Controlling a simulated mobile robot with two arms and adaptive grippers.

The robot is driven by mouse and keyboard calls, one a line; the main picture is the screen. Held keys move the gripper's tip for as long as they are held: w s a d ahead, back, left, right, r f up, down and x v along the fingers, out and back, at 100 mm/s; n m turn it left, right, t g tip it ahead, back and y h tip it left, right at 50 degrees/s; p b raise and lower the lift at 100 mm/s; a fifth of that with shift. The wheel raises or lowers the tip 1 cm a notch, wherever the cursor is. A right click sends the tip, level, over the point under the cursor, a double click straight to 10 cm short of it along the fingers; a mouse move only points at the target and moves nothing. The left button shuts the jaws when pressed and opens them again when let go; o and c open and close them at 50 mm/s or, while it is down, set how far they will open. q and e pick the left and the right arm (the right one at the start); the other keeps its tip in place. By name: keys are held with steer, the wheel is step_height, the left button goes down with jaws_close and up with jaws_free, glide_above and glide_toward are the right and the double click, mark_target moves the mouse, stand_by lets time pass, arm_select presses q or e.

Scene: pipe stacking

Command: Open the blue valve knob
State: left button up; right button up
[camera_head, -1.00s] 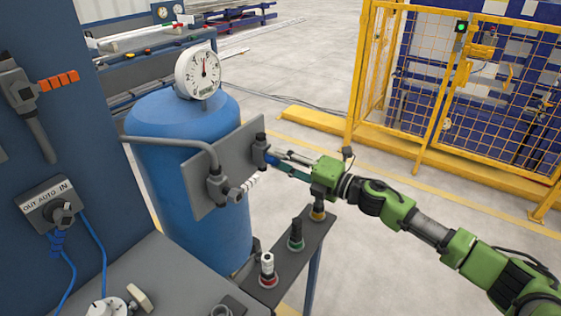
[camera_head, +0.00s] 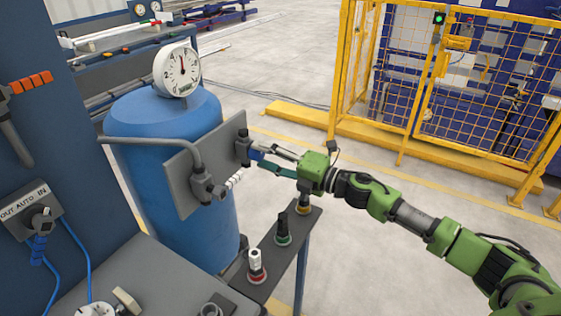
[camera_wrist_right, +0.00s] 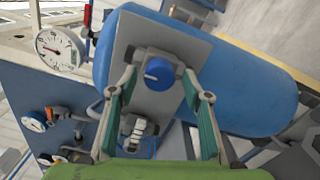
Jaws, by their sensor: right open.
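The blue valve knob (camera_wrist_right: 159,73) sits on a grey plate (camera_wrist_right: 190,49) in front of the blue tank, with a pale mark on its face. In the head view the knob (camera_head: 256,153) is small and partly covered by my right gripper's fingers. My right gripper (camera_head: 272,160) reaches in from the right, level with the knob. In the right wrist view my right gripper (camera_wrist_right: 160,95) is open, its two green-padded fingers apart on either side of and below the knob. I cannot see whether they touch it. My left gripper is not in view.
The blue tank (camera_head: 165,135) carries a round gauge (camera_head: 178,70). A second valve with a white ribbed handle (camera_wrist_right: 137,128) is below the knob. A yellow fence (camera_head: 410,80) stands behind.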

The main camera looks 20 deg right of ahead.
steer(key=v, duration=1.1)
steer(key=shift+s, duration=0.2)
steer(key=shift+d, duration=0.2)
